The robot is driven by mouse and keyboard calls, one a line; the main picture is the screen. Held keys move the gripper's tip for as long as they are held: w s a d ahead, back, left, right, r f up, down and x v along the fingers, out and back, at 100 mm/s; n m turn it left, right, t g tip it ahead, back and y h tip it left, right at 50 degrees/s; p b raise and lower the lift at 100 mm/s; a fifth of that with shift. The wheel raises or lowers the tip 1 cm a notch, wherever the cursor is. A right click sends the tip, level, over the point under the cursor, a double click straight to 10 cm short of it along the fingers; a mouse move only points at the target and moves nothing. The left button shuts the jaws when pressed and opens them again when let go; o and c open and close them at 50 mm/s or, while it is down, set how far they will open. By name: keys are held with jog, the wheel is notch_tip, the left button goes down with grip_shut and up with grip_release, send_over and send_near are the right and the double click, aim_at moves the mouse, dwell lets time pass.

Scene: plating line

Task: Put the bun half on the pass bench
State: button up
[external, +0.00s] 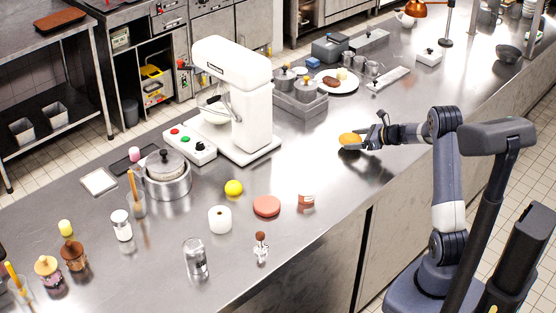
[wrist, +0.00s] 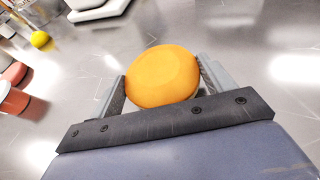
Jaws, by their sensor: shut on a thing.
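The bun half (external: 349,138) is a rounded orange-brown piece. In the wrist view the bun half (wrist: 163,76) sits between the two fingers. My gripper (external: 361,140) is shut on it, with a finger against each side. In the external view it is over the right part of the steel bench (external: 330,185); whether the bun half touches the bench or hangs just above it I cannot tell. The wrist view shows my gripper (wrist: 163,88) from behind, with the bun's lower edge partly hidden by the dark bracket.
A white plate with food (external: 337,86) and a grey container rack (external: 300,103) stand behind the gripper. A white mixer (external: 238,100) is to the left. A red patty-like disc (external: 266,206), a small red-and-white tub (external: 306,199) and a yellow ball (external: 233,188) lie nearer. Bare steel surrounds the gripper.

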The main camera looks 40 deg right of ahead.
jog(key=shift+f, duration=1)
jog(key=shift+f, duration=0.2)
jog(key=o, duration=0.9)
jog(key=shift+o, duration=0.2)
jog(key=shift+r, duration=0.15)
jog(key=shift+r, duration=0.2)
jog(key=v, duration=1.2)
